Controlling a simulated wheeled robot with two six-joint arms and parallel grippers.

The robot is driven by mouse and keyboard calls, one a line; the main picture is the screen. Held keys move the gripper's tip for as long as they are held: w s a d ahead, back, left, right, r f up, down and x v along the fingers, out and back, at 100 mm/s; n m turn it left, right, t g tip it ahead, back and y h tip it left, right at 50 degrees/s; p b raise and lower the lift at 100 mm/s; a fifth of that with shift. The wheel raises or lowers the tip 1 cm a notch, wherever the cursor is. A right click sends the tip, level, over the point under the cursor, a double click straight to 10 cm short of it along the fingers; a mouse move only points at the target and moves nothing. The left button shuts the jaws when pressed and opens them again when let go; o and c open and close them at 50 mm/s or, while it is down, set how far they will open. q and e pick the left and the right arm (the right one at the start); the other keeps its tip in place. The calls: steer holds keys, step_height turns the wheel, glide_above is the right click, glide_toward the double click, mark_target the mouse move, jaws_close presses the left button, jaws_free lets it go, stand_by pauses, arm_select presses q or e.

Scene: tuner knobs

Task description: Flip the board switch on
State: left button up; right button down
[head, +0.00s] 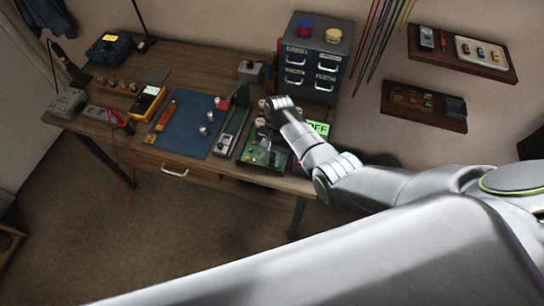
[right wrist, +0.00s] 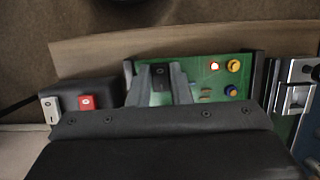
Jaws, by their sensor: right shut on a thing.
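The green board (head: 262,155) lies at the right front of the bench, partly hidden by my right arm. In the right wrist view the board (right wrist: 200,68) carries a black switch (right wrist: 160,72), a lit red lamp (right wrist: 214,66), and a yellow and a blue button. My right gripper (right wrist: 160,93) is over the board, its two fingers shut on the black switch, one on each side. A green sign (head: 318,128) beside the arm reads OFF, its left part covered. My left gripper is not in view.
A red rocker (right wrist: 87,102) and a grey rocker (right wrist: 50,108) sit beside the board. A drawer cabinet (head: 313,60) stands behind my right wrist. A blue mat (head: 185,125) with small knobs and a yellow meter (head: 148,103) lie to the left.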

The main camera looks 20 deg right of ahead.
steer(key=c, duration=1.6)
jaws_free()
steer(key=shift+w, duration=0.1)
steer(key=shift+w+d+r, duration=0.1)
steer(key=shift+w+r, duration=0.05)
steer(key=shift+r, duration=0.4)
steer(key=v, duration=1.6)
steer(key=shift+r, duration=0.15)
steer(key=shift+w, duration=0.1)
